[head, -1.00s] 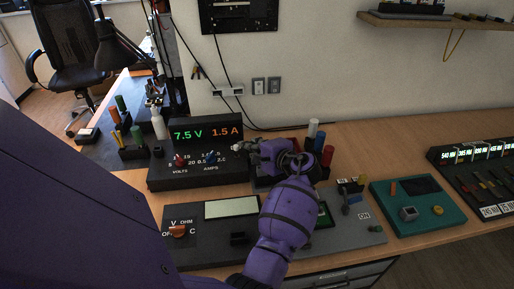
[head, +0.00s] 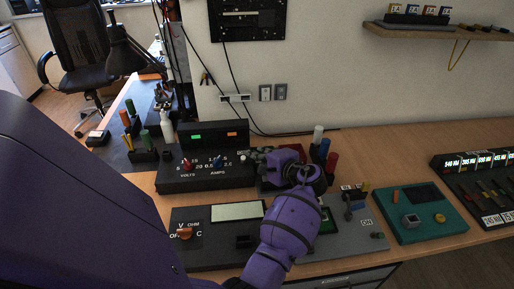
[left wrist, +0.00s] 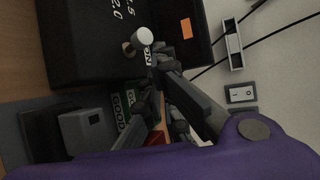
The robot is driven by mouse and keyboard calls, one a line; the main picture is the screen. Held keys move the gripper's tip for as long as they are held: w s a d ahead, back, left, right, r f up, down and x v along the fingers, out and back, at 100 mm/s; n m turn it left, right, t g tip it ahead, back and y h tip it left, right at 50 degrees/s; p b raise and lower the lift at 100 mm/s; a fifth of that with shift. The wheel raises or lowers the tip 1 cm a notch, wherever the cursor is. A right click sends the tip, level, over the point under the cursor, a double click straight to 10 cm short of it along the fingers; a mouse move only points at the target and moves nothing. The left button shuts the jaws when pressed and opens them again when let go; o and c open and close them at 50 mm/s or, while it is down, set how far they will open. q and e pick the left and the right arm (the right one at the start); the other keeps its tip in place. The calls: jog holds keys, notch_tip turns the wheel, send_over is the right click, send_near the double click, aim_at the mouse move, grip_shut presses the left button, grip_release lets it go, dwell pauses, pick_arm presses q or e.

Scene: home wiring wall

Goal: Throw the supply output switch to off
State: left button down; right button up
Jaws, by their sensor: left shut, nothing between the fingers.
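The power supply is a black box (head: 205,173) with VOLTS and AMPS knobs. Its display (head: 214,136) shows a plain green patch and an orange patch. The output switch, a small lever with a pale round tip (left wrist: 144,37), stands out from the panel in the left wrist view, next to an ON label (left wrist: 147,64). My left gripper (head: 250,156) is shut and empty at the right end of the supply. In the left wrist view its fingertips (left wrist: 160,57) are close beside the lever; I cannot tell whether they touch. My right gripper is not in view.
A grey meter panel (head: 200,250) lies in front of the supply, partly behind my left arm. A teal box (head: 430,222) is to its right. Coloured cylinders (head: 331,161) stand behind my gripper. Wall switches (head: 272,92) and a shelf (head: 440,32) are on the wall.

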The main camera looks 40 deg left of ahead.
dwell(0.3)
pick_arm(q)
jog(key=shift+d, duration=0.15)
jog(key=v, duration=1.1)
jog(key=shift+d, duration=0.35)
jog(key=shift+r, duration=0.1)
